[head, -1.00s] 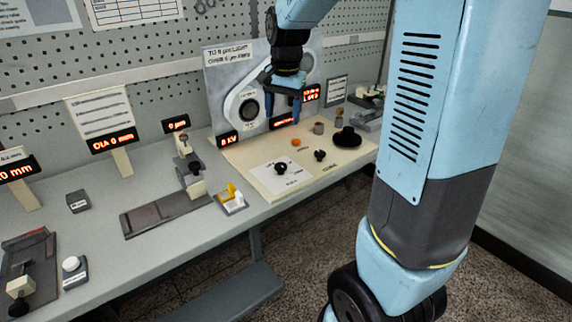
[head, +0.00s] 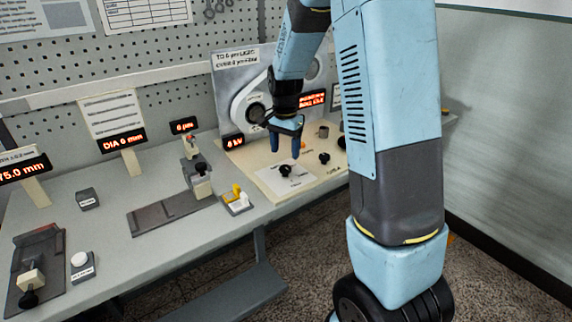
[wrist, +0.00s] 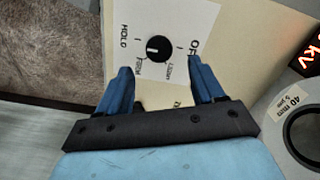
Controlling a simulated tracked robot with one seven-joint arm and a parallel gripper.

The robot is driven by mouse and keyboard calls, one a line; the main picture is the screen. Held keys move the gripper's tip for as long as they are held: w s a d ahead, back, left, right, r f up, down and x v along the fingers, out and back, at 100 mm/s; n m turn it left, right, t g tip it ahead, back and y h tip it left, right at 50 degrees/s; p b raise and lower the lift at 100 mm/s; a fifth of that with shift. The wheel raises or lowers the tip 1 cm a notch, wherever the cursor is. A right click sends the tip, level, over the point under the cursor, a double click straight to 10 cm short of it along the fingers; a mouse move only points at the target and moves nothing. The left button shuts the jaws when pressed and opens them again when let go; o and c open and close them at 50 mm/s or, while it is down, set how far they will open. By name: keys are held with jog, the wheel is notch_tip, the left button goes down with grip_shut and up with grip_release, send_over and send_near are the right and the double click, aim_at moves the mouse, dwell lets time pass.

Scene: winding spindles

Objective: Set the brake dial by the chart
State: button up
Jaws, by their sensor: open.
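The brake dial is a black knob (head: 285,171) on a white card (head: 268,180) at the front of the cream board. I cannot tell surely which word the mark points to. My gripper (head: 285,154) is open and empty above the card, with the knob between and beyond its fingertips in the wrist view (wrist: 160,68). The chart (head: 235,58) on the back panel reads LIGHT to 6 µm, FIRM over 6 µm. A µm readout (head: 183,125) has a digit too small to be sure of.
A black knob (head: 324,158) and a grey cylinder (head: 323,132) stand right of the card. A kV readout (head: 233,142) stands behind. A yellow and white switch block (head: 237,202) sits left of the board. My arm hides the board's right end.

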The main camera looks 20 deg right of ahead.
aim_at(285, 167)
jog(key=shift+f, duration=3.1)
